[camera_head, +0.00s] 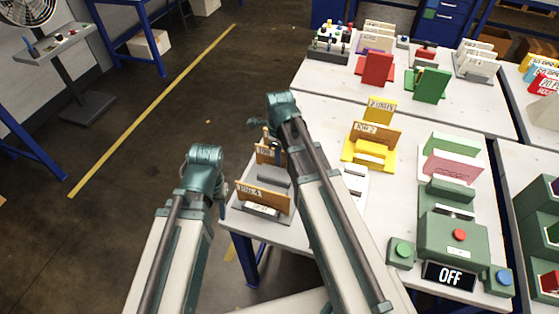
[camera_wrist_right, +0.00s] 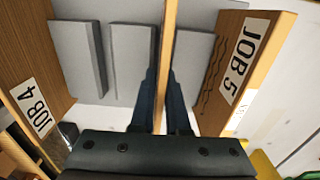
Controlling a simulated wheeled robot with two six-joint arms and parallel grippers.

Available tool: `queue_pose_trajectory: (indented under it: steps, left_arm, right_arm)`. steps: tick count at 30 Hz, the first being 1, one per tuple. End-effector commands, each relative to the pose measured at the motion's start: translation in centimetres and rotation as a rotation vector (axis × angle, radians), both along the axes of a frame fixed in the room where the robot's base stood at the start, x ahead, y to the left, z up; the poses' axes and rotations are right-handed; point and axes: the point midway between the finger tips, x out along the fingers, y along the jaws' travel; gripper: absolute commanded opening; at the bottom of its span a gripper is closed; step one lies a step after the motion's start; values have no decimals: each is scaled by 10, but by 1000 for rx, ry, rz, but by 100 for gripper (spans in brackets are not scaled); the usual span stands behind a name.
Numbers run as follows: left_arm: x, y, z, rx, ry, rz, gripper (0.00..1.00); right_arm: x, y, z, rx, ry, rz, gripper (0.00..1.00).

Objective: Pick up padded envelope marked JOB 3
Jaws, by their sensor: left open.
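My right gripper (camera_wrist_right: 164,85) has its two dark fingers close against both faces of a thin brown envelope (camera_wrist_right: 169,25), seen edge-on in the right wrist view. Its label is out of sight. On one side stands an envelope marked JOB 4 (camera_wrist_right: 30,60), on the other an envelope marked JOB 5 (camera_wrist_right: 240,70). In the head view my right gripper (camera_head: 265,139) is partly hidden by its arm, above the envelope rack on the white table. The front envelope (camera_head: 263,197) stands upright there. My left gripper (camera_head: 205,187) is left of the table, clear of the envelopes; its fingers are mostly hidden.
A green machine (camera_head: 440,235) with a red button and an OFF sign (camera_head: 450,276) stands at the table's front right. Red (camera_head: 376,69) and green (camera_head: 431,84) stands are farther back. The floor at left is open.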

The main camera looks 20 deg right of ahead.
Motion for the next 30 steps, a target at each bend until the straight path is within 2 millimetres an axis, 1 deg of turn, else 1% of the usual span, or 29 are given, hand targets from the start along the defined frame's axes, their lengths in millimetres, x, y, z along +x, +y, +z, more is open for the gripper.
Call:
queue_pose_trajectory:
  steps: [1, 2, 15, 20, 26, 30]
  left_arm:
    - [0, 0, 0, 0, 0, 0, 46]
    - [0, 0, 0, 0, 0, 0, 46]
    - [0, 0, 0, 0, 0, 0, 46]
    - [0, 0, 4, 0, 0, 0, 46]
    - [0, 0, 21, 0, 0, 0, 46]
    - [0, 0, 40, 0, 0, 0, 46]
  right_arm:
    - [0, 0, 0, 0, 0, 0, 2]
    - [0, 0, 0, 0, 0, 0, 0]
    - [0, 0, 0, 0, 0, 0, 0]
    - [0, 0, 4, 0, 0, 0, 0]
    - [0, 0, 21, 0, 0, 0, 0]
    - [0, 0, 40, 0, 0, 0, 0]
